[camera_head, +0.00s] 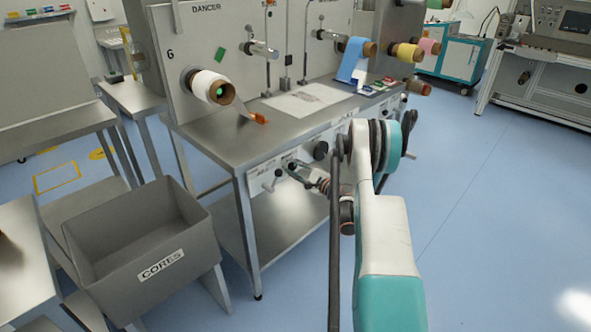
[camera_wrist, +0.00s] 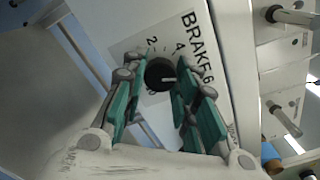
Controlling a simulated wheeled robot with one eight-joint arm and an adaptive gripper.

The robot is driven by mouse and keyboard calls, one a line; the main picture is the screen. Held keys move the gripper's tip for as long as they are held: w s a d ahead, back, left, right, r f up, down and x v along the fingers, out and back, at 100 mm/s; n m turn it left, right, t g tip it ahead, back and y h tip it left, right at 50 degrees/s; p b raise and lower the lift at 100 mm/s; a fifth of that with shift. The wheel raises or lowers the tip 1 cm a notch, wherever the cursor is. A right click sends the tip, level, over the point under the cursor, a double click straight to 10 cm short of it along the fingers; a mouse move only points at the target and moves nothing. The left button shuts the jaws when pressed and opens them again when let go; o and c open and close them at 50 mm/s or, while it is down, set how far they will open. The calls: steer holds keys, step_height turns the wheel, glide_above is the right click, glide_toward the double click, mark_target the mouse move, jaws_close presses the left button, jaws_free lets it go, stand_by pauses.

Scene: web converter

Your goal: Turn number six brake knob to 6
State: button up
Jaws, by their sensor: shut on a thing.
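The number six brake knob (camera_wrist: 160,73) is round and black with a white pointer line, on a pale dial plate marked "BRAKE 6" in the wrist view. The pointer line points right in that picture, toward the right finger. The dial's 2 and 4 show above the knob; the right finger hides part of the scale, and I cannot read the number at the pointer. My gripper (camera_wrist: 158,82) has its two teal fingers on either side of the knob and is shut on it. In the head view my gripper (camera_head: 289,168) is at the panel under the table edge, where the knob cannot be made out.
A steel table (camera_head: 225,125) stands over the control panel, with a roll station marked 6 and DANCER behind it. A grey bin marked CORES (camera_head: 138,250) stands at the left front. Another black knob (camera_head: 321,150) is farther right on the panel. Blue floor is clear at right.

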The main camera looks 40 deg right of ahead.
steer(key=shift+m, duration=0.5)
steer(key=o, duration=1)
steer(key=shift+o, duration=0.2)
steer(key=shift+s, duration=0.1)
steer(key=s, duration=0.7)
steer(key=shift+s+d, duration=0.2)
steer(key=shift+d, duration=0.15)
